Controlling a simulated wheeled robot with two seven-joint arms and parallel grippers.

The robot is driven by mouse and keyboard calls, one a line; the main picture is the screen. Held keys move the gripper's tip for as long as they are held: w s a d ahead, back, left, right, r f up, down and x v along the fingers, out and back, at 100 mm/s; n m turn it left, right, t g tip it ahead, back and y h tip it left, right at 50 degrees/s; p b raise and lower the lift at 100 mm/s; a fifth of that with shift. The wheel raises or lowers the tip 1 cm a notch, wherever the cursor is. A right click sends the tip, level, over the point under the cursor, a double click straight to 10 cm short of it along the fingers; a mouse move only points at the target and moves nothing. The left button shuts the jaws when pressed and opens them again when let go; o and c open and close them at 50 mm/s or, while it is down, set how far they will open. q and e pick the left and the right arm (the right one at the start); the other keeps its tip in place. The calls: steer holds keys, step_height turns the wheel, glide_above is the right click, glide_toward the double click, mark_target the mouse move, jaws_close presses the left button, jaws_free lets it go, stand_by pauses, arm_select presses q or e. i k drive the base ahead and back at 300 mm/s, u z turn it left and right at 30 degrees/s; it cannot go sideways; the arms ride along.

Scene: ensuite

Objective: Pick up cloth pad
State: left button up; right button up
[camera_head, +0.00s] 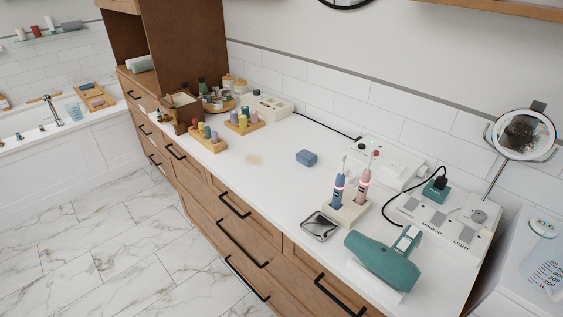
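A small blue block-shaped pad (306,158), which looks like the cloth pad, lies flat on the white countertop (275,190). It sits near the middle of the counter, with bare surface around it. A faint tan stain (253,160) marks the counter to its left. Neither of my grippers shows in the head view.
Right of the pad stand two electric toothbrushes in a holder (346,213), a metal dish (320,227) and a teal device (385,263). A white outlet box (385,160) is behind. Colored bottles in a wooden rack (208,141) stand left. Drawers (235,225) are below.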

mark_target(306, 157)
steer(key=u, duration=1.55)
steer(key=i, duration=1.2)
steer(key=z, duration=3.05)
